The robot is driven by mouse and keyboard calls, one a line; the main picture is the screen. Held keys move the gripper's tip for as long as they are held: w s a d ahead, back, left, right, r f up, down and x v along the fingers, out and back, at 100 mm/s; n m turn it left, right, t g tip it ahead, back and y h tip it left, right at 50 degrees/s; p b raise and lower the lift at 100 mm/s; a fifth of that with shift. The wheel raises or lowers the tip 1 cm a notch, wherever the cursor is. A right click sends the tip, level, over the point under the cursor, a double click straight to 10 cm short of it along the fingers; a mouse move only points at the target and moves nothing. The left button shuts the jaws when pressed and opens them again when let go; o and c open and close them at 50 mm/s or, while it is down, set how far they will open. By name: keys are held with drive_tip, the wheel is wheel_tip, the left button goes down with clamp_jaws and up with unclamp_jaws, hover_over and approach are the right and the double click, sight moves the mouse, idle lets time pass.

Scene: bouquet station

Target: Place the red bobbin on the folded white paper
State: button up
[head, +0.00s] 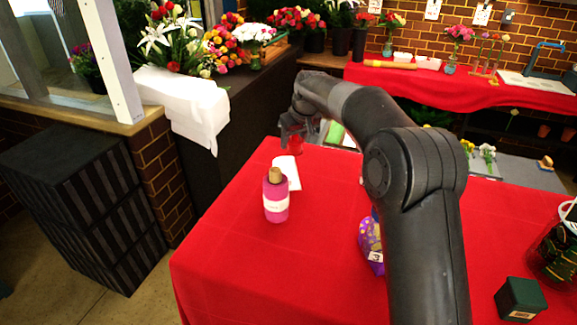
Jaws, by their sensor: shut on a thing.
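The red bobbin (296,146) is small in the head view, near the far left part of the red-covered table. My gripper (296,137) is shut on it from above, and the gripper's body partly hides it. The folded white paper (291,174) lies on the table just below the bobbin in the picture, partly hidden by a pink bottle. I cannot tell whether the bobbin touches the paper or the table.
The pink bottle (276,199) with a cork stands close in front of the paper. A purple patterned item (371,243) lies partly behind my arm. A dark green box (519,299) and a glass container (557,248) stand at right. The table's front left (240,270) is clear.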

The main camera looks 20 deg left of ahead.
sight(300, 147)
wheel_tip(300, 147, down, 9)
drive_tip(key=shift+r, duration=0.1)
idle(0.3)
drive_tip(key=shift+f, duration=0.2)
drive_tip(key=o, duration=1)
drive_tip(key=shift+c, duration=0.2)
drive_tip(key=shift+r, duration=0.1)
drive_tip(key=v, duration=1.2)
drive_tip(key=shift+a+r, duration=0.1)
drive_tip(key=shift+r, duration=0.05)
